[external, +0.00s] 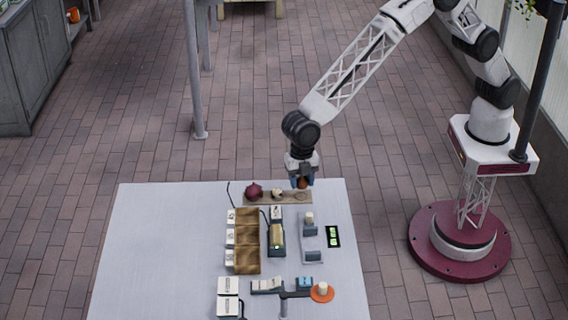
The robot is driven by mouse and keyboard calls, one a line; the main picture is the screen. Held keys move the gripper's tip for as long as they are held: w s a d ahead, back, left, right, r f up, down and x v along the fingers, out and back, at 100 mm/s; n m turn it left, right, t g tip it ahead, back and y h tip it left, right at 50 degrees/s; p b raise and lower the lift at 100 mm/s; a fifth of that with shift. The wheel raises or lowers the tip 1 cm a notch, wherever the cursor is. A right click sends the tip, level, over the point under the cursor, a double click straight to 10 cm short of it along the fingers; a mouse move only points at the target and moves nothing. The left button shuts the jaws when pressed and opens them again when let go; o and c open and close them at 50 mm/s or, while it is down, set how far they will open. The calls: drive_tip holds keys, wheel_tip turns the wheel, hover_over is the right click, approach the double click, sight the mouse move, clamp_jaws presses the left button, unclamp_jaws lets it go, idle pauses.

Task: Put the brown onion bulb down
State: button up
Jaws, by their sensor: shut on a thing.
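My gripper (301,183) points down at the far edge of the white table (150,250). It is shut on the brown onion bulb (302,184), a small brown shape mostly hidden between the fingers. The bulb is over or just above the right part of a narrow brown board (265,202). I cannot tell whether it touches the board. A dark red bulb (254,190) sits at the board's left end, and a small pale bulb (277,193) sits near its middle. A round mark (301,196) shows on the board just below my gripper.
Brown bins (246,240) with white labels stand in front of the board. The table's left side is clear.

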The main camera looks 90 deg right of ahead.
sight(302, 188)
drive_tip(key=shift+f, duration=1.65)
drive_tip(key=shift+f, duration=0.1)
drive_tip(key=o, duration=0.9)
drive_tip(key=r, duration=0.4)
drive_tip(key=d+r, duration=0.1)
drive_tip(key=r, duration=0.7)
drive_tip(key=shift+w+d+r, duration=0.1)
drive_tip(key=shift+w+d, duration=0.05)
drive_tip(key=shift+d, duration=0.05)
